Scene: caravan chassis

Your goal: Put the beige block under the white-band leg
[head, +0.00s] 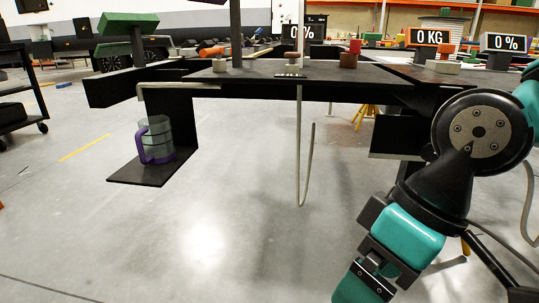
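I cannot make out a beige block or a leg with a white band for sure in the head view. A dark chassis frame (330,75) spans the upper part of the view, with small pieces on its top. My arm comes in from the right and reaches down past the bottom edge. My gripper itself is below the picture, so its fingers and anything in them are hidden.
A grey cup with a purple handle (155,139) stands on a low black shelf (140,172) under the frame's left end. A bent grey tube (300,150) hangs from the frame. Display boxes (431,37) stand at the back right. The grey floor (200,240) in front is clear.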

